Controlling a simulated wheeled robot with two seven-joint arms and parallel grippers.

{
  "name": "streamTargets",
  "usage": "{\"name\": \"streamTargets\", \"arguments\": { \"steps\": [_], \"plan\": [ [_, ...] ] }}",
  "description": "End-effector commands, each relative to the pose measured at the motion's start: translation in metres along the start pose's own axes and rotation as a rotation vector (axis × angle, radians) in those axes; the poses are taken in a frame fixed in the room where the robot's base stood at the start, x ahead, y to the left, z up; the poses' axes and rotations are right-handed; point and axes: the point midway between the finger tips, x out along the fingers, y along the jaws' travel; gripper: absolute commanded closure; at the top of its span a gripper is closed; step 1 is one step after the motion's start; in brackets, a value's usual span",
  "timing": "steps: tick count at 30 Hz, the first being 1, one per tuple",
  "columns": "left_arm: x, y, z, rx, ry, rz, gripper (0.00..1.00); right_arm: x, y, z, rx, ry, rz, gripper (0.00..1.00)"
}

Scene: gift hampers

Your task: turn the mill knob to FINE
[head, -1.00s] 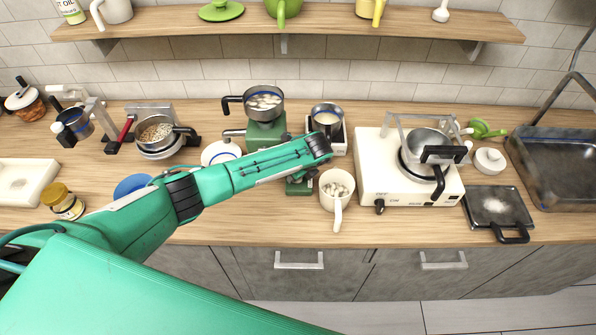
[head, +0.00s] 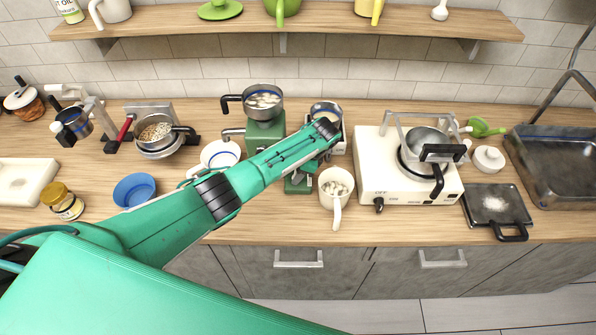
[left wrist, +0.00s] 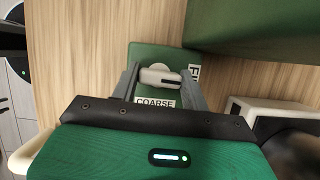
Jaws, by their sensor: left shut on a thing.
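The green mill (head: 265,135) stands on the counter, with a pan of pale pieces on top. My left arm covers much of its front. In the left wrist view the pale mill knob (left wrist: 158,76) is on a green face of the mill. A COARSE label (left wrist: 155,103) lies below the knob. A partly hidden label starting "FI" (left wrist: 194,74) lies to its right. A dark mark on the knob is on its right part, towards the "FI" label. My left gripper (left wrist: 162,78) is shut on the knob, one finger on each side. My right gripper is not in view.
A white mug (head: 336,184) stands close right of the mill's base. A small pot (head: 325,109) is behind my wrist. The white stove (head: 376,165) is further right. A blue bowl (head: 135,190) and white bowl (head: 220,153) are left of the mill.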

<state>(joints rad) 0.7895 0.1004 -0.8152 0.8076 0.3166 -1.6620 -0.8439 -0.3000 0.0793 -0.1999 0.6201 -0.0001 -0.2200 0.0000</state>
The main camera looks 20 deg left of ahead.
Motion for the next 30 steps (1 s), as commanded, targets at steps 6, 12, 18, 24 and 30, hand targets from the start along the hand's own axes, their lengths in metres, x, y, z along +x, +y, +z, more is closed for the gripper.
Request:
{"name": "streamTargets", "arguments": {
  "steps": [6, 12, 18, 24, 30],
  "plan": [
    [-0.0014, -0.0018, 0.0014, -0.048, -0.001, 0.017, 0.77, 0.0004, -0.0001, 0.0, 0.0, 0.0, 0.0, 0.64],
    [-0.0017, -0.0019, 0.0014, -0.058, 0.0, 0.02, 0.77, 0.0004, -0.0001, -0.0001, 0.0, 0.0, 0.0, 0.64],
    [-0.0017, -0.002, 0.0014, -0.058, 0.0, 0.02, 0.77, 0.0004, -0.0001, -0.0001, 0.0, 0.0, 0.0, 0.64],
    [-0.0014, -0.0017, 0.0013, -0.057, 0.0, 0.02, 0.33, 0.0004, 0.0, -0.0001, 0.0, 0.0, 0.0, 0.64],
    [-0.0007, -0.001, 0.0006, -0.055, 0.0, 0.021, 0.33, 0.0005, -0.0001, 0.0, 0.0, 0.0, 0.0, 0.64]
  ]
}}
